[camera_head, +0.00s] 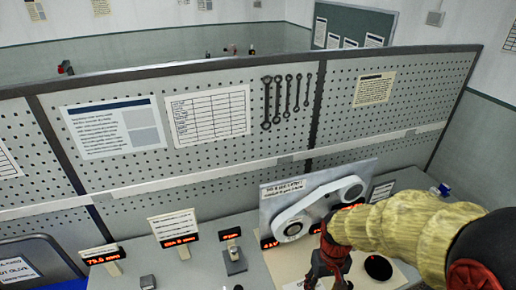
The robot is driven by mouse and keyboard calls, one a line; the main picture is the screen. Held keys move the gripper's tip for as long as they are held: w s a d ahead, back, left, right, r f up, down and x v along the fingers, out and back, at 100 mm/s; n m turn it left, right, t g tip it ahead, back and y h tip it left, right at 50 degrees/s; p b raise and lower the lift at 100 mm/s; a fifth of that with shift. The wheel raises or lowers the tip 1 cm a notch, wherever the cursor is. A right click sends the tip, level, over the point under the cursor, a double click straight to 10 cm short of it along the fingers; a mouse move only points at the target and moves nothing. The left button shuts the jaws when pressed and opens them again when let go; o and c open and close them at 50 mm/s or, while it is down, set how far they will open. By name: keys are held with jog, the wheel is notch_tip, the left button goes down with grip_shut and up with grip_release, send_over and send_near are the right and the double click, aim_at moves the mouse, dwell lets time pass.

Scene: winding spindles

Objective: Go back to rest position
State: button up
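My arm, in a yellowish sleeve, reaches in from the right edge of the head view. A pale base plate (286,268) with a dark round spot (378,267) lies by the gripper, partly hidden by my arm.
A perforated panel (225,165) with wrenches (288,98) and paper sheets stands behind the bench. Red-lit displays (180,240) and a small grey block (235,261) stand left of the gripper. A dark-rimmed bin (35,262) is at the far left.

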jog(key=s+r+t+b, duration=0.6)
jog(key=r+b, duration=0.4)
jog(key=r, duration=0.2)
jog(key=shift+s+r+m+t+b, duration=0.2)
jog(key=shift+s+m+t+b, duration=0.15)
jog(key=shift+s, duration=0.55)
